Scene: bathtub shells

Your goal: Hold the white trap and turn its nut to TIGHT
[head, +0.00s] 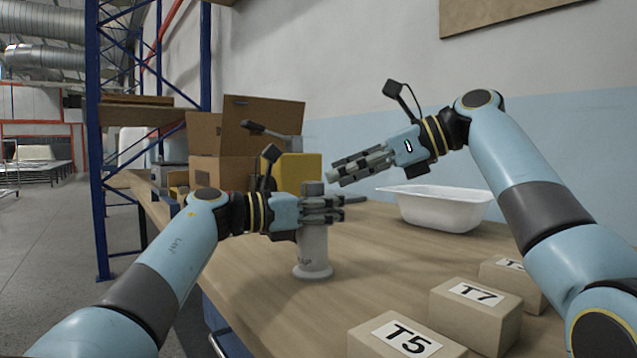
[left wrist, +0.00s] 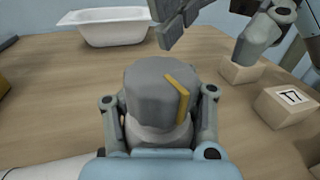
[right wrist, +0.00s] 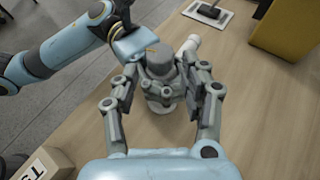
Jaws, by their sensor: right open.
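The white trap (head: 313,250) stands upright on the wooden table, its round foot on the top. Its grey nut (head: 312,188) sits at the upper end and shows a yellow stripe in the left wrist view (left wrist: 160,88). My left gripper (head: 338,207) is closed around the trap just below the nut, one finger on each side. My right gripper (head: 345,168) is open and empty, above and to the right of the nut. In the right wrist view the nut (right wrist: 159,59) appears beyond the open fingers. No TIGHT mark is readable.
A white bathtub shell (head: 440,209) lies behind on the right. Cardboard boxes labelled T5 (head: 400,340) and T7 (head: 475,312) stand at the front right. An open carton (head: 225,150) and a yellow box (head: 305,168) are at the back left. The table's left edge runs near the trap.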

